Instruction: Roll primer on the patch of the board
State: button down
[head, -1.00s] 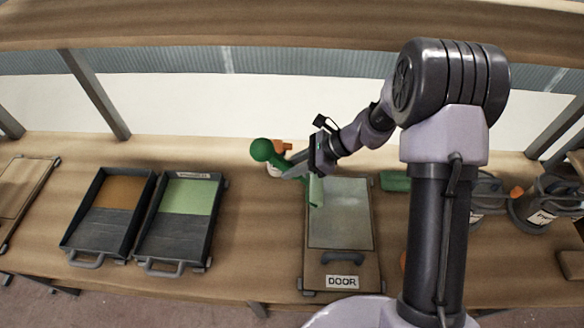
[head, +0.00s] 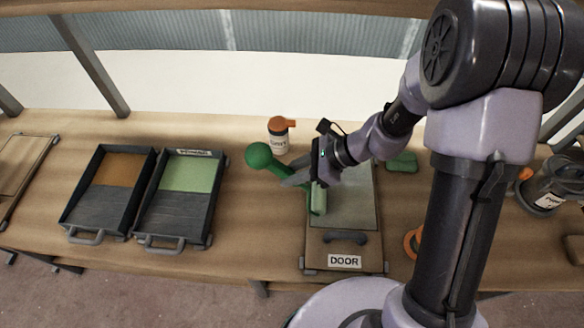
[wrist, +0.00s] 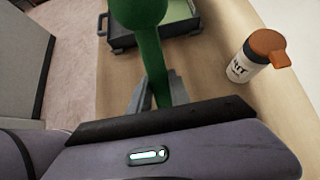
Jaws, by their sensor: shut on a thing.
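The board marked DOOR (head: 318,262) lies flat on the bench, with a pale grey-green patch (head: 352,207) on its upper part. My gripper (head: 296,180) is shut on the green handle of a roller (head: 259,156). The handle also shows in the wrist view (wrist: 150,55) between the fingers. The roller's pale green sleeve (head: 319,199) is at the left side of the patch, low over it or touching it; I cannot tell which.
Two trays stand left, one with brown paint (head: 120,168), one with light green paint (head: 188,172). A bottle with an orange cap (head: 279,138) stands behind the roller. A green block (head: 402,162) and an orange ring (head: 411,243) lie right of the board. Bare bench separates trays and board.

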jog(key=shift+f+b, duration=0.7)
jog(key=shift+f, duration=0.05)
dwell(0.3)
jog(key=d+p, duration=0.1)
jog(key=d, duration=0.3)
jog(key=shift+r, duration=0.2)
jog(key=shift+d, duration=0.4)
jog(key=shift+d+f+p, duration=0.2)
jog(key=shift+d+p, duration=0.15)
jog(key=shift+d, duration=2.05)
jog(key=p, duration=0.1)
send_near(308, 186)
jog(key=d+f, duration=0.2)
jog(key=shift+s+d, duration=0.2)
jog(key=shift+d, duration=0.2)
